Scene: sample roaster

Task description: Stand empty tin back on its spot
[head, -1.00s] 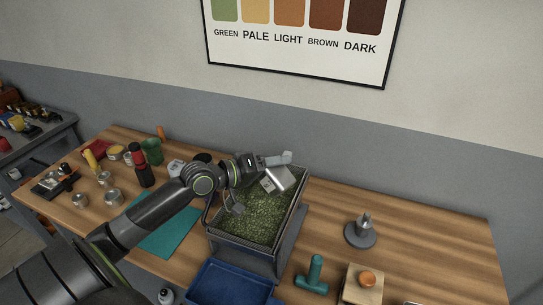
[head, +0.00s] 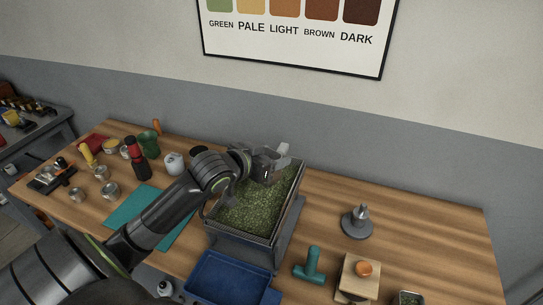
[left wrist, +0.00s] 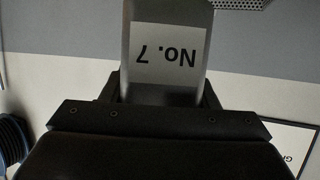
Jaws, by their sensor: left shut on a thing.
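My left gripper (head: 268,165) is shut on a metal tin and sits above the far end of a bin of green beans (head: 252,208). In the left wrist view the tin (left wrist: 167,25) is between the fingers, with a white label reading "No. 7" upside down in the picture. In the head view the gripper hides most of the tin, so its tilt and inside cannot be told. A teal mat (head: 133,209) lies left of the bin, partly behind my left arm. My right gripper is not in view.
A blue tray (head: 225,280) stands before the bin. A teal T-shaped tool (head: 311,264), a wooden block with an orange knob (head: 358,277) and a grey stand (head: 357,224) are on the right. Small tins and bottles crowd the left. The back right tabletop is clear.

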